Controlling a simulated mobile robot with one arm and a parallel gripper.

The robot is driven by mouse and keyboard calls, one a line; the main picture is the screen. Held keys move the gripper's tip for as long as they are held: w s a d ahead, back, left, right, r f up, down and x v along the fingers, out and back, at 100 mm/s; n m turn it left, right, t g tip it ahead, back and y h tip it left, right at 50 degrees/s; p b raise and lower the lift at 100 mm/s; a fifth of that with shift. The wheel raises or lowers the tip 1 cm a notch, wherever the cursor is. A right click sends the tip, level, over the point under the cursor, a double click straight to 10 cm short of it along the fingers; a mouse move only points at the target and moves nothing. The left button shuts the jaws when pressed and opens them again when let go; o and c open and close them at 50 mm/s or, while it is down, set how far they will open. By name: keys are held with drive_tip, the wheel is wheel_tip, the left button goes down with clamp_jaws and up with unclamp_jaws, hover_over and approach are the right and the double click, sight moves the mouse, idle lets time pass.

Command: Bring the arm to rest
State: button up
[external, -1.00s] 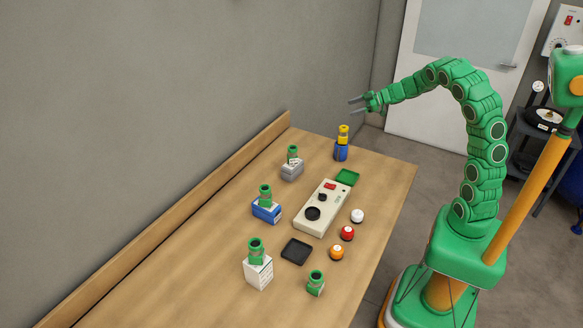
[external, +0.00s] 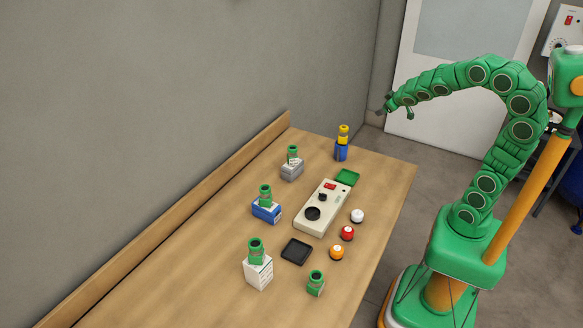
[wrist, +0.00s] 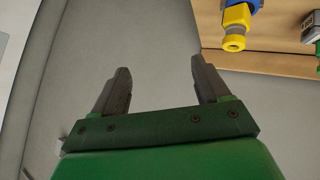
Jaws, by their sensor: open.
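My green arm arches up from its base at the right in the external view. My gripper (external: 394,109) is up in the air beyond the far right corner of the table (external: 380,187). In the wrist view my gripper (wrist: 160,85) has its two grey fingers spread apart with nothing between them.
Green jars stand on grey, blue (external: 266,209) and white (external: 258,272) boxes. Another green jar (external: 316,283) stands at the front.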

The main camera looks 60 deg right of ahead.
drive_tip(key=s+a+f+g+y, duration=0.2)
drive_tip(key=s+a+f+g, duration=0.1)
drive_tip(key=s+a, duration=0.8)
drive_tip(key=s+a+f+n+g+y, duration=0.1)
drive_tip(key=s+a+f+g+y, duration=0.2)
drive_tip(key=s+a+g, duration=0.3)
drive_tip(key=s+a, duration=0.3)
drive_tip(key=s, duration=0.3)
drive_tip(key=s+a, duration=0.2)
drive_tip(key=s, duration=0.5)
drive_tip(key=shift+a+f, duration=0.25)
drive_tip(key=shift+a, duration=0.15)
